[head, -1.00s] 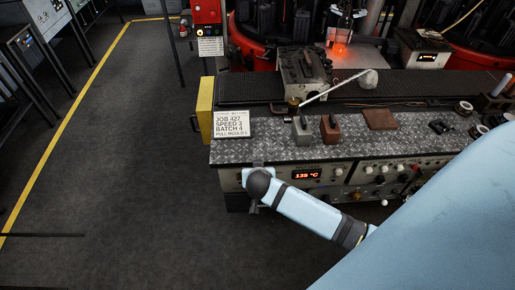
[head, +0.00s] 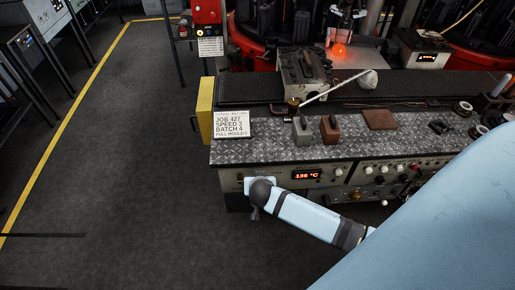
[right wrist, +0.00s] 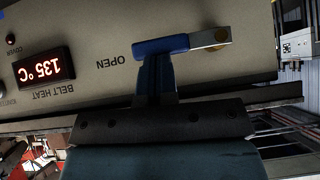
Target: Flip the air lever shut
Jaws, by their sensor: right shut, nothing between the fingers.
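The air lever (right wrist: 200,42) shows in the right wrist view, on the beige panel. It has a blue handle, a flat metal arm and a brass pivot at its right end. It lies about level, its handle pointing towards the word OPEN, which appears upside down. My right gripper (right wrist: 155,62) is shut and empty, its fingertips at the handle in the picture. I cannot tell whether they touch it. In the head view my right wrist covers the lever, at the bench front's left end. My left gripper is not in view.
The belt heat display (right wrist: 45,79) sits left of the lever in the right wrist view. The bench top (head: 275,152) carries a job card (head: 231,124) and small blocks. More knobs line the front panel to the right. Open floor (head: 120,190) lies to the left.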

